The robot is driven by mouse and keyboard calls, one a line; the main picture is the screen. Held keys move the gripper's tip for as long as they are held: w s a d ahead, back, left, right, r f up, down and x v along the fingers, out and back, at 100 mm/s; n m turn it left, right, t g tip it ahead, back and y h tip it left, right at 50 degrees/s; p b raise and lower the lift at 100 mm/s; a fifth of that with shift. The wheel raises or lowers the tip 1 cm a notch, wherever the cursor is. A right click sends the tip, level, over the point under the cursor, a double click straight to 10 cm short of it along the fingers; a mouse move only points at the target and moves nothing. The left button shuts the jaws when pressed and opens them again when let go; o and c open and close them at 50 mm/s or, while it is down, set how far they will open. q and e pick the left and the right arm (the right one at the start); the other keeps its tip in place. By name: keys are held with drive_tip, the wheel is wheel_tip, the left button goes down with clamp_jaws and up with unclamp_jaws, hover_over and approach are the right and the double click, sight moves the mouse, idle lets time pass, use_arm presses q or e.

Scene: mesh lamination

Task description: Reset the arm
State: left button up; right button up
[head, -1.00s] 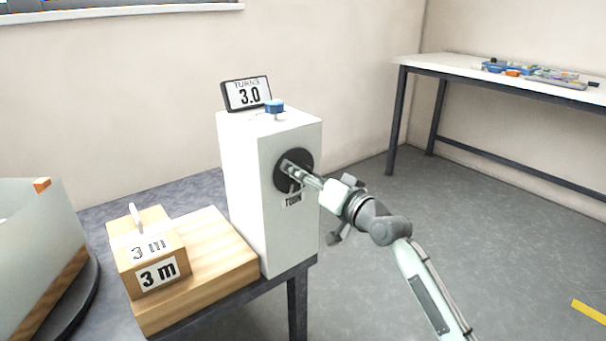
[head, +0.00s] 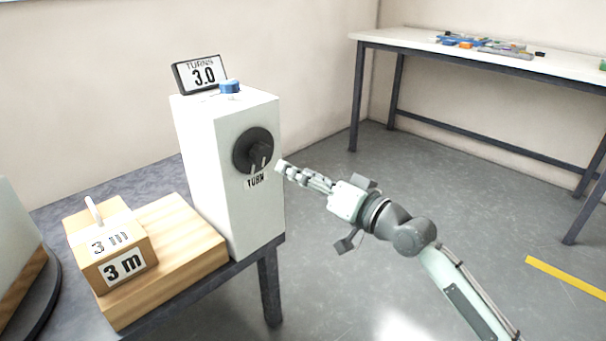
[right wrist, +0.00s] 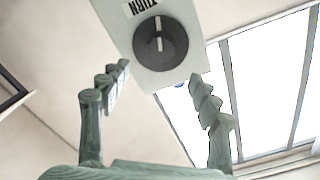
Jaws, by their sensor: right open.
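My right gripper (head: 281,168) is open and empty, to the right of the white box (head: 228,190) and apart from it. The black round knob (head: 253,150) sits on the box's right face, with a "TURN" label (head: 256,181) below it. In the right wrist view the knob (right wrist: 160,43) shows beyond and between my two spread fingers (right wrist: 160,88), with nothing between them. My left gripper is not in view.
A wooden block marked "3 m" (head: 111,249) rests on a wooden base (head: 185,240) left of the box, on a dark table (head: 150,178). A blue button (head: 230,86) tops the box. A white bench (head: 400,42) stands at the back right. The floor between is clear.

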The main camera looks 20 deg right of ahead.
drive_tip(key=shift+s+d, duration=0.1)
drive_tip(key=shift+s, duration=0.15)
idle(0.3)
drive_tip(key=s+f+n+g+h+p, duration=0.1)
drive_tip(key=s+f+g+h, duration=0.2)
drive_tip(key=f, duration=0.7)
drive_tip(key=s+f+n+g+h+p, duration=0.15)
drive_tip(key=s+f+g, duration=0.25)
drive_tip(key=f, duration=0.7)
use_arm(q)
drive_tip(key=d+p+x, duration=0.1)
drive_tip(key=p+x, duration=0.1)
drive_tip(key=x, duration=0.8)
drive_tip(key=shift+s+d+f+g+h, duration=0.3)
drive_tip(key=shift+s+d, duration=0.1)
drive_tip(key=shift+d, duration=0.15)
use_arm(e)
drive_tip(key=s+d+f+n+g+h, duration=0.2)
drive_tip(key=s+f+g, duration=0.5)
drive_tip(key=s+f, duration=0.6)
drive_tip(key=s+h, duration=0.1)
drive_tip(key=s, duration=0.3)
drive_tip(key=shift+s+d+f, duration=0.4)
